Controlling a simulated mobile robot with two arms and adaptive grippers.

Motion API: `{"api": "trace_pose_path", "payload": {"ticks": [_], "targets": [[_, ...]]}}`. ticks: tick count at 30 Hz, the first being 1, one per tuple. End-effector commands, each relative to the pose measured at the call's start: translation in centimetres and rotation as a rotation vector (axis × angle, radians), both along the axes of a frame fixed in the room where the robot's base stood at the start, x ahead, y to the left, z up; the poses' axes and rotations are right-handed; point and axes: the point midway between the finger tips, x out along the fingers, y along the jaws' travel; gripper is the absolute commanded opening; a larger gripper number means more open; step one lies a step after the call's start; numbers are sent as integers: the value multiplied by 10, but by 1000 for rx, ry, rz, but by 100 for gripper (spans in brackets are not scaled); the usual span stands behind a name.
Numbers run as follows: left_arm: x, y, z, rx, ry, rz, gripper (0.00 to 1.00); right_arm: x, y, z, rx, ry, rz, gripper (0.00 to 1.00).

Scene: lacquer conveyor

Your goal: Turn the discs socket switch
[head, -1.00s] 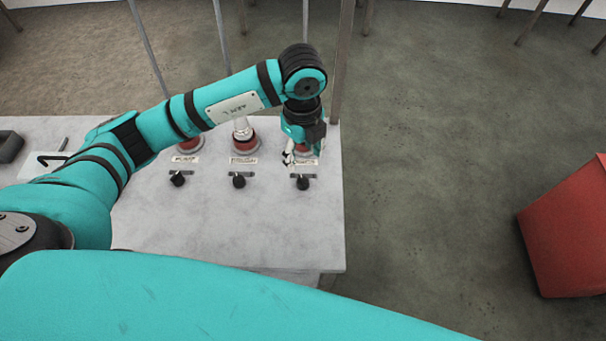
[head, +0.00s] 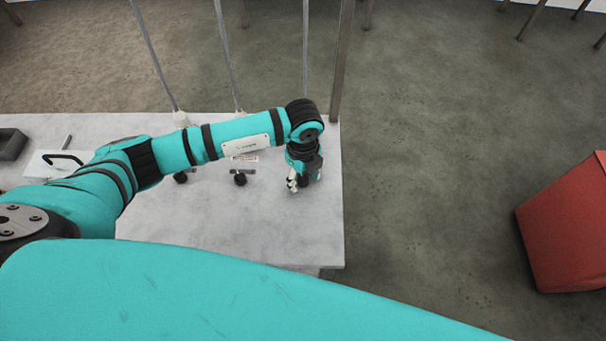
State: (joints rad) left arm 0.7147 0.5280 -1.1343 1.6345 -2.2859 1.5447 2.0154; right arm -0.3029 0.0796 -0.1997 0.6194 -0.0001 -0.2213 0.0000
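A row of black knob switches is set in slots on the grey table top (head: 215,225). The middle switch (head: 240,180) shows clearly below a small label (head: 245,158) whose text is too small to read. The left switch (head: 181,178) is partly under my arm. My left gripper (head: 294,184) points down at the right end of the row, over the spot of the right switch. It hides that switch and its label, so I cannot tell whether it touches the knob or whether its fingers are open or shut. My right gripper is not in view.
Thin metal rods (head: 229,60) rise behind the table, with a thicker post (head: 342,60) at its far right corner. A white plate with a black handle (head: 65,158) lies at the left. A red bin (head: 570,225) stands on the open floor at right.

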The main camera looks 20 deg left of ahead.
Motion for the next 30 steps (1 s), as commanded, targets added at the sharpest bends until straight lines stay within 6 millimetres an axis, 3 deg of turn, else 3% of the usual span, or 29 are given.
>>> {"api": "trace_pose_path", "payload": {"ticks": [2,11,20,30], "targets": [[0,0,0,0,0,0,39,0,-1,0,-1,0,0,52],[0,0,1,0,0,0,0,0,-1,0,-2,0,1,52],[1,0,0,0,-1,-32,0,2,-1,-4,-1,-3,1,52],[1,0,-2,0,-4,-244,0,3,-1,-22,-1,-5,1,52]]}}
